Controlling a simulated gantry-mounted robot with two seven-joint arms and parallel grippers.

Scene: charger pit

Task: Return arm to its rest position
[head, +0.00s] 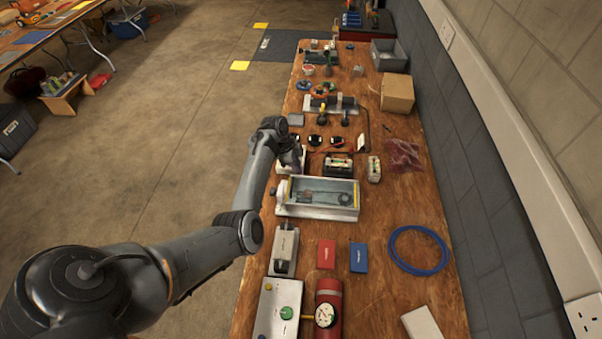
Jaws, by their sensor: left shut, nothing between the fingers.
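My left arm comes in from the lower left and reaches to the left edge of the wooden workbench (395,195). My left gripper (292,158) is at its end, pointing down over a light grey unit (303,160) on the bench. The gripper is shut and I see nothing held in it. The arm's wrist hides part of the unit, and I cannot tell if the fingertips touch it. My right gripper is not in view.
Close by are an open grey tray (318,211), a battery-like box (338,167) and black-and-red clips (315,140). A blue cable coil (419,250), a red cylinder (328,305) and a cardboard box (397,93) stand elsewhere.

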